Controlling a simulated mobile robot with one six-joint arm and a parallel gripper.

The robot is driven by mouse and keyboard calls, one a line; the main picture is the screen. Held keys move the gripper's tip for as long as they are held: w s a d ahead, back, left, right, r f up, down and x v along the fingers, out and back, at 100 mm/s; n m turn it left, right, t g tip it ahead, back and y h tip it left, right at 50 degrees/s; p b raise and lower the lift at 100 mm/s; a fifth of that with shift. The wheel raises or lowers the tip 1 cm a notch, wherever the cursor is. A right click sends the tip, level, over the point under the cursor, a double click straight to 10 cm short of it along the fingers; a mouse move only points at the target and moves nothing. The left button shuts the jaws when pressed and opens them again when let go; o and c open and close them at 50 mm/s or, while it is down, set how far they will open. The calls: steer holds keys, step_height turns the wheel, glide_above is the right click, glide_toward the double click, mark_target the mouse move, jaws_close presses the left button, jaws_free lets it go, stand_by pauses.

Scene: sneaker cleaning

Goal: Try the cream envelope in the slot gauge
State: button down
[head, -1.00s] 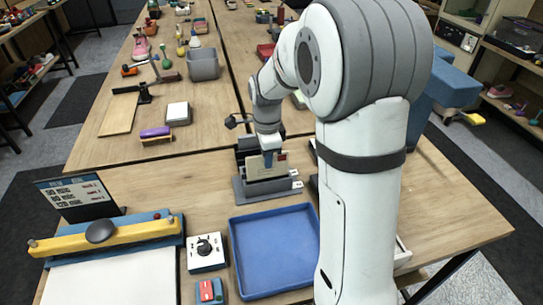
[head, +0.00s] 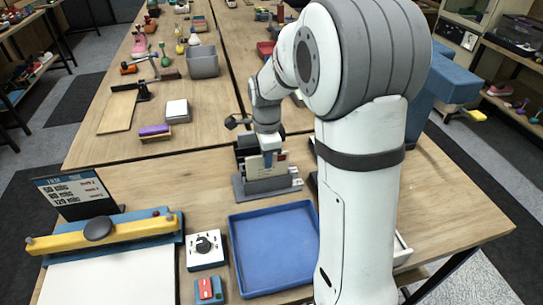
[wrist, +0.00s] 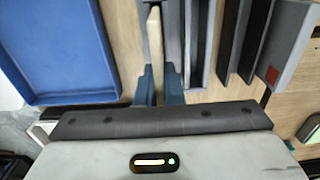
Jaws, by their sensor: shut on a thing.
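My gripper (head: 268,158) is shut on the cream envelope (head: 254,169) and holds it upright over the grey slot gauge (head: 266,188). The envelope has a small red and blue patch near its right end. In the wrist view the envelope (wrist: 155,40) is seen edge-on between the two blue-grey fingers (wrist: 158,85). Grey upright walls (wrist: 198,45) stand just to its right there. The envelope's lower edge is hard to make out, so I cannot tell whether it is inside a slot or in front of one.
A blue tray (head: 272,250) lies in front of the gauge; it also shows in the wrist view (wrist: 62,45). A white dial box (head: 205,251) and a blue-and-red block (head: 209,290) stand left of the tray. A grey bin (head: 203,65) is farther back.

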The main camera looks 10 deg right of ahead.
mark_target(268, 177)
steer(key=shift+f+b, duration=1.5)
steer(key=shift+f, duration=0.7)
steer(key=c, duration=1.5)
jaws_free()
step_height(268, 177, up, 8)
steer(key=shift+f, duration=0.1)
steer(key=shift+s, duration=0.15)
steer(key=s+n+t, duration=0.1)
steer(key=s+n, duration=0.5)
steer(key=s, duration=0.1)
steer(key=s+d+r+n, duration=0.1)
steer(key=s+n, duration=0.5)
steer(key=s, duration=0.1)
steer(key=s+n+t, duration=0.1)
steer(key=s+n, duration=0.5)
steer(key=s, duration=0.1)
steer(key=shift+d+r+t+p, duration=0.15)
steer(key=shift+r+t+p, duration=0.15)
steer(key=shift+r, duration=0.05)
